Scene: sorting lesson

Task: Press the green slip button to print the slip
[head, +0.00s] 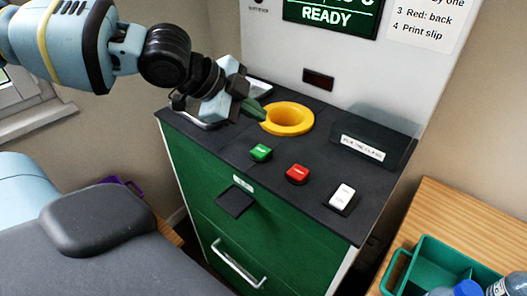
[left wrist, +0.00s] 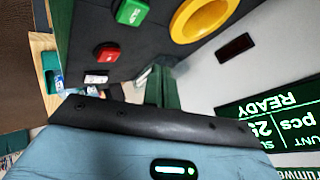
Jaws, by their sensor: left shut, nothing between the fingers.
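The green slip button (head: 261,152) sits on the dark top of the green cabinet, at the near left of the row of buttons. It also shows at the top of the left wrist view (left wrist: 132,11). My left gripper (head: 256,110) is shut and empty. Its fingertips are above the cabinet top, beside the left of the yellow ring (head: 285,131) and behind the green button, apart from the button. In the left wrist view the shut fingers (left wrist: 158,86) point toward the panel. My right gripper is not in view. The display (head: 330,17) reads READY.
A red button (head: 297,174) and a white button (head: 342,196) stand to the right of the green one. A dark labelled box (head: 380,138) is at the cabinet's right. A green crate (head: 440,252) with bottles sits on the wooden table at lower right.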

